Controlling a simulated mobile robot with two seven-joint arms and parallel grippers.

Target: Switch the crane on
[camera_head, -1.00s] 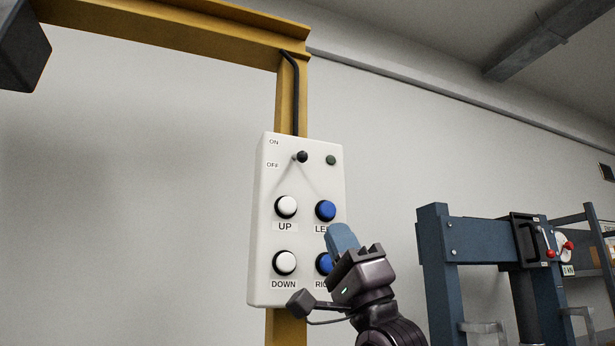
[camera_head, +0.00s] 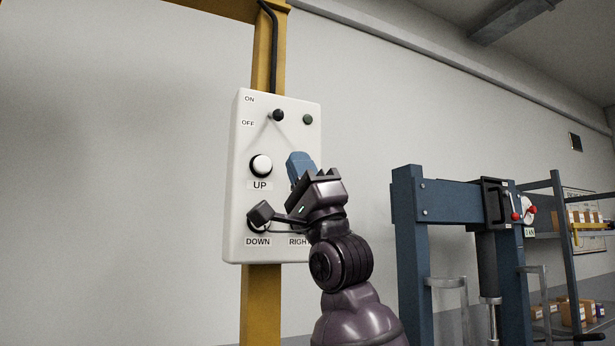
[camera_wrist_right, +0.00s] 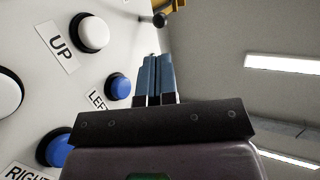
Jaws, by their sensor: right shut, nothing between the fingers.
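The white crane control box (camera_head: 240,195) hangs on a yellow post. Its black switch lever (camera_head: 278,115) sits near the top, beside the ON and OFF labels, and looks nearer the OFF label. A dark green lamp (camera_head: 308,119) is to its right. My right gripper (camera_head: 298,160) is shut and empty, its blue fingers below the lever and lamp, covering the LEFT button in the head view. In the right wrist view the shut fingers (camera_wrist_right: 155,68) point toward the lever (camera_wrist_right: 160,18), apart from it. My left gripper is not in view.
The white UP button (camera_head: 261,166) is left of my gripper. The blue LEFT button (camera_wrist_right: 118,86) and RIGHT button (camera_wrist_right: 57,148) lie close beside it in the wrist view. A blue press frame (camera_head: 405,250) and shelves stand at right.

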